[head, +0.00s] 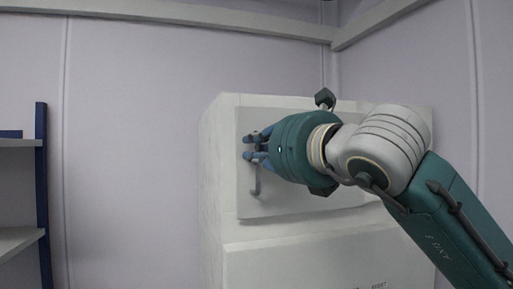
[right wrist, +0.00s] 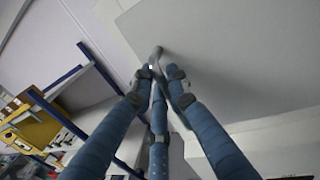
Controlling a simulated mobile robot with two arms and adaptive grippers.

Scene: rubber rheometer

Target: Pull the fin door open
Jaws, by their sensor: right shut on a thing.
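The fin door is a flat light-grey panel (head: 290,204) on the front of the white machine (head: 214,150). It looks flat against the front, though a small gap cannot be ruled out. A thin grey upright handle (head: 255,183) is near the door's left edge. My right gripper (head: 252,146) has its blue fingers shut on the handle, whose lower end shows below them. In the right wrist view the fingertips (right wrist: 161,78) close around the handle (right wrist: 156,54), beside the door's grey face (right wrist: 225,50). My right arm hides the door's right part. My left gripper is not in view.
A shelf with a dark blue post (head: 42,190) stands at the far left. Shelving with a yellow box (right wrist: 33,125) shows in the right wrist view. Bare wall (head: 130,150) lies between shelf and machine, with free room before it.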

